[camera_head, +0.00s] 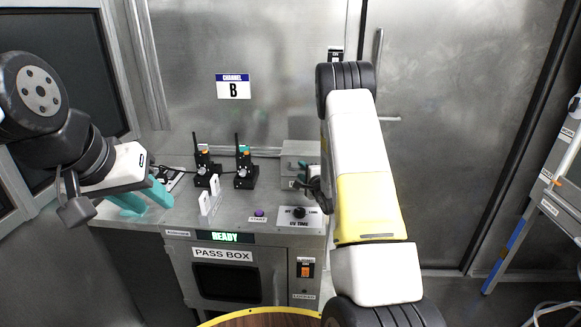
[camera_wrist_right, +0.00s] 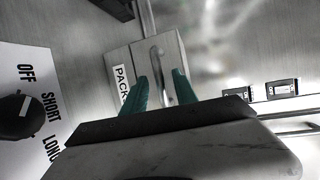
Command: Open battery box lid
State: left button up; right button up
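The battery box is a grey metal box (camera_head: 297,150) at the back right of the counter in the head view, partly hidden by my right arm. In the right wrist view the box (camera_wrist_right: 173,48) carries a label starting "PACK" and a bar handle (camera_wrist_right: 155,62); its lid looks closed. My right gripper (camera_wrist_right: 162,82) is open, its teal fingers pointing at the box with the handle between them in the picture. I cannot tell whether they touch it. It also shows in the head view (camera_head: 312,174). My left gripper (camera_head: 153,207) is open and empty over the counter's left end.
Two black radios (camera_head: 203,163) (camera_head: 244,168) stand left of the box. A timer dial (camera_head: 299,212) and purple button (camera_head: 259,212) sit near the front edge, above the pass box (camera_head: 225,281). Two small dark labelled items (camera_wrist_right: 282,89) (camera_wrist_right: 237,94) lie right of the box.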

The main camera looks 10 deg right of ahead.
jog(key=shift+x, duration=1.05)
grip_shut()
dwell(0.6)
